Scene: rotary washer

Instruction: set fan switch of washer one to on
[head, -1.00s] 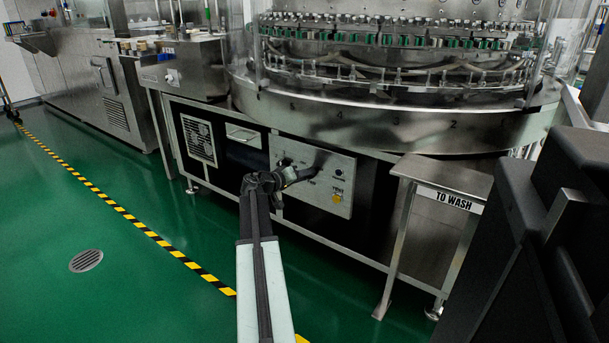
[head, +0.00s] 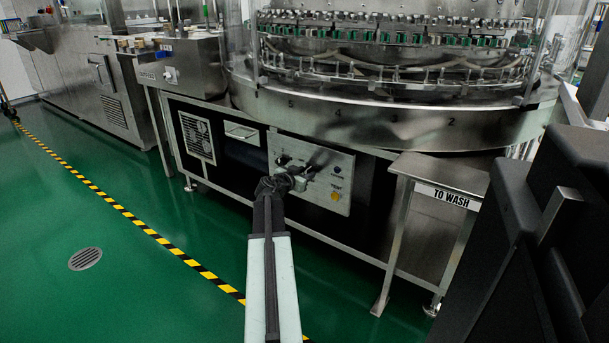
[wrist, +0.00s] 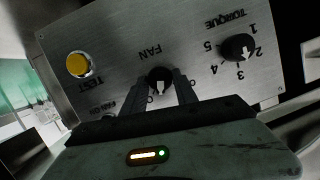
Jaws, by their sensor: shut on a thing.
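The washer's metal control panel (head: 312,158) is on the black lower front of the machine. In the wrist view it appears upside down. The black fan switch (wrist: 158,78), a round knob with a white pointer, sits beside the label FAN. Its pointer faces down in the picture, toward my gripper. My gripper (wrist: 160,90) is shut on the knob, one finger on each side. The fingers partly hide the position labels, so I cannot read the setting surely. In the head view my gripper (head: 300,180) is at the panel and covers the switch.
A black TORQUE knob (wrist: 238,47) with numbers and a yellow TEST button (wrist: 79,65) share the panel. A metal stand marked TO WASH (head: 445,172) is to the right. The green floor (head: 150,290) at left is open, crossed by yellow-black tape.

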